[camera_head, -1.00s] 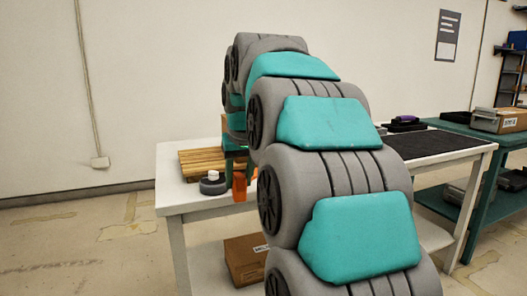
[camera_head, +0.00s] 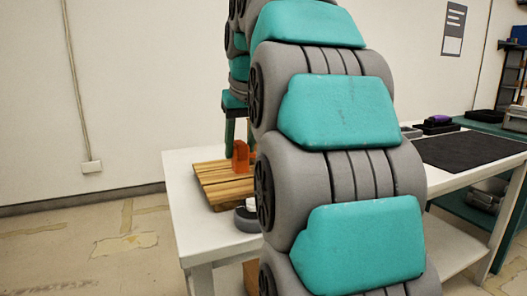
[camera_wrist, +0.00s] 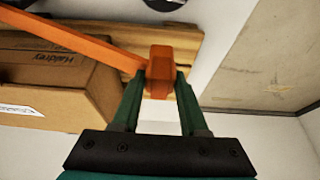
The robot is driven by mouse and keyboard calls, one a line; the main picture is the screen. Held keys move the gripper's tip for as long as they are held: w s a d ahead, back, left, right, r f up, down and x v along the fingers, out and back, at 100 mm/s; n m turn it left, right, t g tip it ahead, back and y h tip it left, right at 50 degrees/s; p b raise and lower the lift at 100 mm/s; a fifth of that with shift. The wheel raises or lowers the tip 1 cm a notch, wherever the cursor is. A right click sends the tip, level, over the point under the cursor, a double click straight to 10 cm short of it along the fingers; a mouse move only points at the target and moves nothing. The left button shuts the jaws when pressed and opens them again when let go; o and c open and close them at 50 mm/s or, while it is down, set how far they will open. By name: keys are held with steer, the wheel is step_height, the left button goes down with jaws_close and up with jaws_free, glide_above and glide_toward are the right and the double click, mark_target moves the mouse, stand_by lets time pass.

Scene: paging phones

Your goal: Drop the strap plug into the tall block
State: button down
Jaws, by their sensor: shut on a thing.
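My gripper (camera_head: 238,147) is shut on an orange piece (camera_head: 240,156), which I take to be the strap plug. In the wrist view the green fingers (camera_wrist: 160,78) hold the plug (camera_wrist: 160,66) between their tips, and an orange strap (camera_wrist: 70,38) runs from it to the upper left. In the head view the plug appears in front of or over the slatted wooden board (camera_head: 220,187); its exact height is hard to tell. I cannot make out a tall block for certain; my arm hides part of the table.
A grey round thing with a white top (camera_head: 246,217) sits beside the board on the white table (camera_head: 186,212). A cardboard box (camera_wrist: 40,68) shows at the left of the wrist view. A dark mat (camera_head: 470,150) covers the table's right part.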

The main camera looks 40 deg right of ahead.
steer(key=w+d, duration=0.2)
steer(key=w, duration=0.2)
steer(key=w+d+f+p, duration=0.1)
steer(key=w+d, duration=0.1)
steer(key=w, duration=0.2)
steer(key=w+d+p, duration=0.1)
steer(key=w+d, duration=0.1)
steer(key=w, duration=0.3)
steer(key=shift+w+f, duration=0.1)
steer(key=shift+f, duration=1.9)
steer(key=shift+c, duration=2.2)
jaws_free()
steer(key=shift+f, duration=0.1)
